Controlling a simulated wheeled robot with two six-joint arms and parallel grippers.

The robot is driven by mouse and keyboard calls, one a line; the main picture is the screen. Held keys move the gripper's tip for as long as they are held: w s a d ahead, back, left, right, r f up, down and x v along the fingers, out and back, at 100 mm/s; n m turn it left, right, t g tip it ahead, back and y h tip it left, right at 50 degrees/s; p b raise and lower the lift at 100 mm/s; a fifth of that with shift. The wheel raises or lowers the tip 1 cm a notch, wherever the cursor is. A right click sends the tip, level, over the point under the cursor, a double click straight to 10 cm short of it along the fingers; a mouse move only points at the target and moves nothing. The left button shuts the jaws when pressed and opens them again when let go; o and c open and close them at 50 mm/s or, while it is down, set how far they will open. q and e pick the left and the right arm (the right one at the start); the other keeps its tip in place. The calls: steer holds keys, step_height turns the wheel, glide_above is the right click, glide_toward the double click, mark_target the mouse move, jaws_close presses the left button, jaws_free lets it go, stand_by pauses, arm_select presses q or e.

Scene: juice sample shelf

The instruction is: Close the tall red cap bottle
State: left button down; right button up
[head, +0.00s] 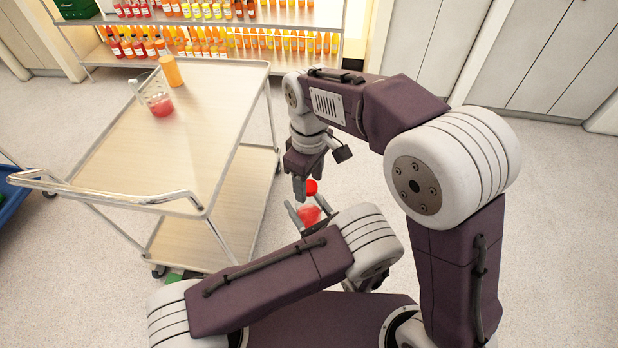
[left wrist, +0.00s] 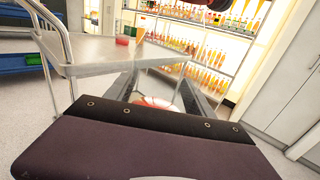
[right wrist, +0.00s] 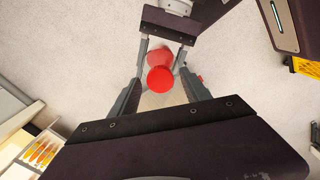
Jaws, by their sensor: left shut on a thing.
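A bottle of red juice (head: 310,215) is held upright, or nearly so, between the fingers of my left gripper (head: 308,211) beside the trolley. It also shows in the left wrist view (left wrist: 155,102), largely hidden by the gripper. The red cap (head: 311,187) is at the bottle's top; I cannot tell how firmly it sits. In the right wrist view the cap (right wrist: 160,80) lies between the fingertips of my right gripper (right wrist: 160,76), with a visible gap on both sides. My right gripper (head: 303,190) points down from above, open around the cap.
A two-tier trolley (head: 120,130) stands at left, with a beaker of red juice (head: 159,104) and an orange bottle (head: 171,70) on top. A shelf of juice bottles (head: 270,20) is at the back. The floor at right is clear.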

jaws_close()
steer(key=shift+o, duration=1.1)
jaws_free()
step_height(320, 180, up, 12)
